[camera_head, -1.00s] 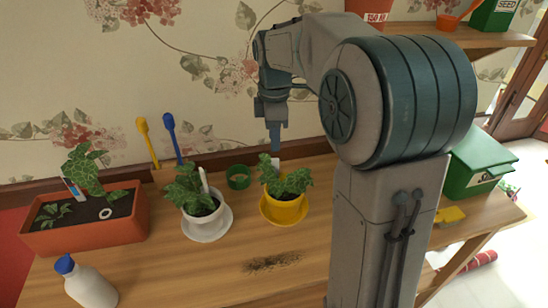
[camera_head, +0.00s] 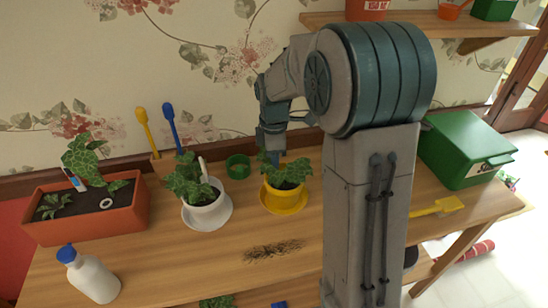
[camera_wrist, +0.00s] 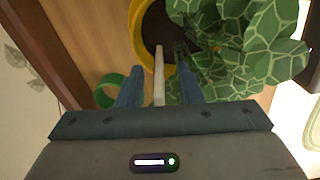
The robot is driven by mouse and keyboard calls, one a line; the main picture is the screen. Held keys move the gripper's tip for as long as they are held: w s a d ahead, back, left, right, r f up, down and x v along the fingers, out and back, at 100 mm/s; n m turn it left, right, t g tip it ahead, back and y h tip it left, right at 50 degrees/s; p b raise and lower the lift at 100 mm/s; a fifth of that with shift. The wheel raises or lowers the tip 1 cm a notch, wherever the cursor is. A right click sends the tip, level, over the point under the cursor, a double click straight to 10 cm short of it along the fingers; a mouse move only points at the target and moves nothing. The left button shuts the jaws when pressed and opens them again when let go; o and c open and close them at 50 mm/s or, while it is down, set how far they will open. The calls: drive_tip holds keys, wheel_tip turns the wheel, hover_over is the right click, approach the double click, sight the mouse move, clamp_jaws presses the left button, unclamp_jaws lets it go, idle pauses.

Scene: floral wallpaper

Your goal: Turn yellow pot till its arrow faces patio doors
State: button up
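The yellow pot (camera_head: 284,200) with a leafy plant stands on a yellow saucer on the wooden bench. Its rim also shows in the wrist view (camera_wrist: 138,38). No arrow shows on the visible side of the pot. My gripper (camera_head: 274,158) is low at the pot's back left, its tips partly hidden by leaves. In the wrist view its two blue fingers (camera_wrist: 160,85) are apart, with a pale stake (camera_wrist: 159,72) between them and a gap on each side. The patio doors (camera_head: 515,88) are at the far right.
A white pot (camera_head: 206,214) stands left of the yellow pot, with a green ring (camera_head: 238,167) behind and between them. Farther left are a terracotta planter (camera_head: 88,225) and a white bottle (camera_head: 95,280). Spilled soil (camera_head: 272,250) lies in front. A green box (camera_head: 465,150) is at right.

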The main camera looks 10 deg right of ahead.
clamp_jaws()
drive_tip(key=shift+r, duration=0.3)
drive_tip(key=shift+w+d+f+m+p, duration=0.15)
drive_tip(key=shift+d+m, duration=0.1)
drive_tip(key=shift+m, duration=0.6)
drive_tip(key=shift+w+d+r+m+p, duration=0.1)
drive_tip(key=shift+w+d+m+p, duration=0.1)
drive_tip(key=shift+m, duration=0.65)
drive_tip(key=m, duration=0.1)
drive_tip(key=d+m, duration=0.1)
drive_tip(key=m, duration=0.1)
drive_tip(key=shift+d+m, duration=0.3)
drive_tip(key=shift+m, duration=0.7)
drive_tip(key=shift+d+m, duration=0.25)
drive_tip(key=shift+m, duration=0.75)
drive_tip(key=shift+d+m, duration=0.3)
drive_tip(key=shift+m, duration=0.7)
drive_tip(key=shift+s+f, duration=0.1)
drive_tip(key=shift+f, duration=0.15)
